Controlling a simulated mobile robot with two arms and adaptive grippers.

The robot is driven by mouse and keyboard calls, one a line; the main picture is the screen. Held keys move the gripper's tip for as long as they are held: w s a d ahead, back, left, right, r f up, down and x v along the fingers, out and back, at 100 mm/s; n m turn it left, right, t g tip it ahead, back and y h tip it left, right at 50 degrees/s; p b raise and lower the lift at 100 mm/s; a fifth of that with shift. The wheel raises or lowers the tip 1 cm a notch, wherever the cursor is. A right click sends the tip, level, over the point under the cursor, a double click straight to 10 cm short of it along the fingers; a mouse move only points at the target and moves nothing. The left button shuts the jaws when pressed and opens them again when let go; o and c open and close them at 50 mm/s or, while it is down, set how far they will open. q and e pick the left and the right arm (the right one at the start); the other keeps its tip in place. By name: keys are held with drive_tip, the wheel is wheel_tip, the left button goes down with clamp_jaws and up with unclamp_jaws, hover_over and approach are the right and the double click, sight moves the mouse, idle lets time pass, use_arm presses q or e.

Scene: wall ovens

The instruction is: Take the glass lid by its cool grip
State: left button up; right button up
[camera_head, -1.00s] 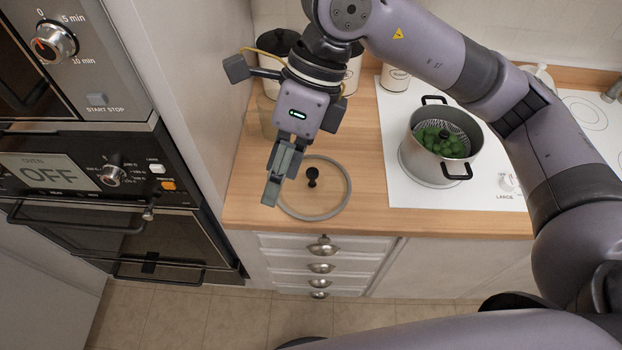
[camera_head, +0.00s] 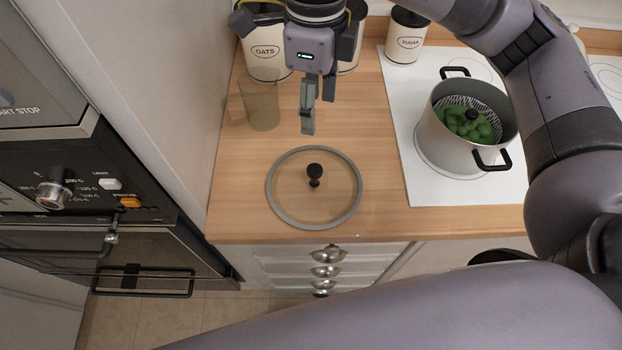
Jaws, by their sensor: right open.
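The glass lid (camera_head: 272,196) lies flat on the wooden counter, a clear disc with a grey rim. Its black knob grip (camera_head: 315,172) stands up at the middle. My right gripper (camera_head: 312,125) is above the counter, just behind the lid in the picture, with its fingers pointing down. It is open, empty and apart from the knob. My left gripper is not in view.
A steel pot (camera_head: 452,140) with green vegetables in a basket stands on the white hob (camera_head: 422,188) at right. Canisters marked oats (camera_head: 265,62) and sugar (camera_head: 405,42) and a clear glass (camera_head: 263,110) stand behind. Wall ovens (camera_head: 70,215) are at left.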

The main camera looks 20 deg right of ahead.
drive_tip(key=f, duration=0.1)
drive_tip(key=p, duration=0.2)
approach(315, 168)
drive_tip(key=f, duration=0.5)
drive_tip(key=shift+w+f, duration=0.1)
drive_tip(key=shift+w, duration=0.1)
drive_tip(key=f, duration=0.1)
drive_tip(key=f+p, duration=0.2)
drive_tip(key=f, duration=0.1)
drive_tip(key=shift+s+f, duration=0.1)
drive_tip(key=shift+s, duration=0.15)
drive_tip(key=shift+f, duration=0.55)
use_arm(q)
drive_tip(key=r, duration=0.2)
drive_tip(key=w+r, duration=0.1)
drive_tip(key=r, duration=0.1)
use_arm(e)
drive_tip(key=shift+c, duration=0.5)
clamp_jaws()
